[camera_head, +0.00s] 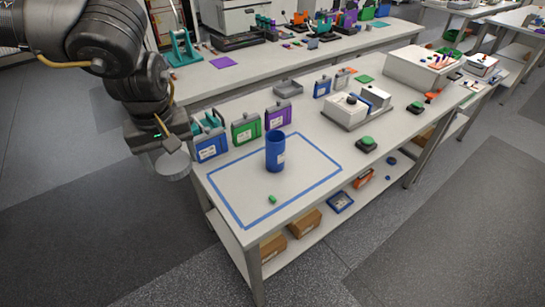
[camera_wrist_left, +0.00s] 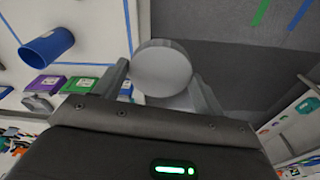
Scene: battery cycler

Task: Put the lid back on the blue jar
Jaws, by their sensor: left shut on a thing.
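The blue jar (camera_head: 275,151) stands upright on the white bench, inside a blue tape outline. It also shows at the upper left of the left wrist view (camera_wrist_left: 47,50). My left gripper (camera_head: 168,150) is off the bench's left edge, to the left of the jar. It is shut on a round, pale grey lid (camera_head: 173,166), held over the floor. In the left wrist view the lid (camera_wrist_left: 162,68) sits between the two fingers. My right gripper is not in view.
A small green object (camera_head: 272,199) lies inside the blue tape outline (camera_head: 240,222). Blue, green (camera_head: 246,128) and purple (camera_head: 278,114) containers stand in a row behind the jar. A grey and white device (camera_head: 357,106) is farther right.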

